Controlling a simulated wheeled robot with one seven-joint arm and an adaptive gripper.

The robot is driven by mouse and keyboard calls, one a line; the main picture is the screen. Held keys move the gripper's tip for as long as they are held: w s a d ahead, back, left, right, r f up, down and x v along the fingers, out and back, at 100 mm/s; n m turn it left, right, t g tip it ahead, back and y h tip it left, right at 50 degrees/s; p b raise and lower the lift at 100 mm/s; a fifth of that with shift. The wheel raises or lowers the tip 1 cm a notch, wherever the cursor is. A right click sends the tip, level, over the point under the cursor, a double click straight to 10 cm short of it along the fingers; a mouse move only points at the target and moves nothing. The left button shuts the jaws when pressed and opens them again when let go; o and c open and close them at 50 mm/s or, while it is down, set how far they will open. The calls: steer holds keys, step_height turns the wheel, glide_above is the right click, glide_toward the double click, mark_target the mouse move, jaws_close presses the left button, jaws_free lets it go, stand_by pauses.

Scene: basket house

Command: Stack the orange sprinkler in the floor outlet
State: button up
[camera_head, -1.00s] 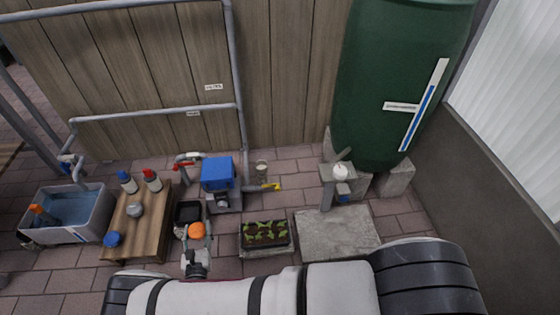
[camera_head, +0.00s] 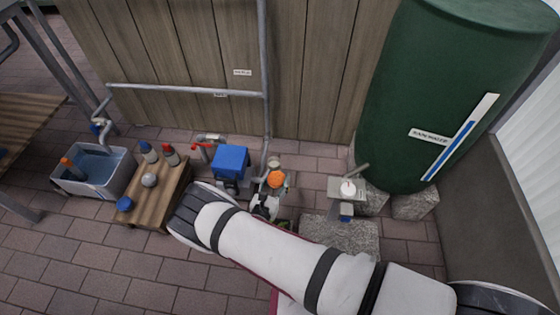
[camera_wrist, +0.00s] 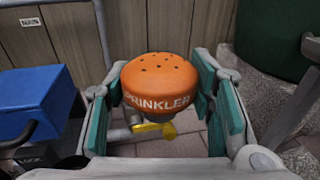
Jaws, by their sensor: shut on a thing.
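The orange sprinkler (camera_wrist: 158,78) is a domed cap with holes on top and "SPRINKLER" on its side. My gripper (camera_wrist: 162,108) is shut on it, with green-padded fingers on both sides. In the head view the sprinkler (camera_head: 277,179) is upright, held at the end of my gripper (camera_head: 271,190). A small grey upright fitting (camera_head: 273,162), probably the floor outlet, shows just behind it, partly hidden. A yellow lever (camera_wrist: 157,130) shows below and behind the sprinkler in the wrist view. I cannot tell the height gap between sprinkler and fitting.
A blue box-shaped pump (camera_head: 231,161) stands left of the gripper, with a vertical pipe (camera_head: 264,80) behind. A wooden bench (camera_head: 165,200) with bottles and a water basin (camera_head: 98,190) are further left. A grey tap stand (camera_head: 347,190) and green barrel (camera_head: 440,110) are right.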

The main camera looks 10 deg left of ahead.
steer(key=b, duration=0.4)
glide_above(274, 165)
steer(key=s, duration=0.1)
steer(key=shift+d+f, duration=0.15)
steer(key=shift+f, duration=0.45)
steer(key=f+b, duration=0.1)
steer(key=w+f+b, duration=0.1)
steer(key=f, duration=0.1)
steer(key=shift+f+b, duration=0.15)
steer(key=shift+b, duration=0.25)
steer(key=shift+f, duration=0.1)
steer(key=shift+f, duration=0.1)
steer(key=shift+f, duration=0.25)
steer(key=o, duration=1.1)
steer(key=shift+o, duration=0.2)
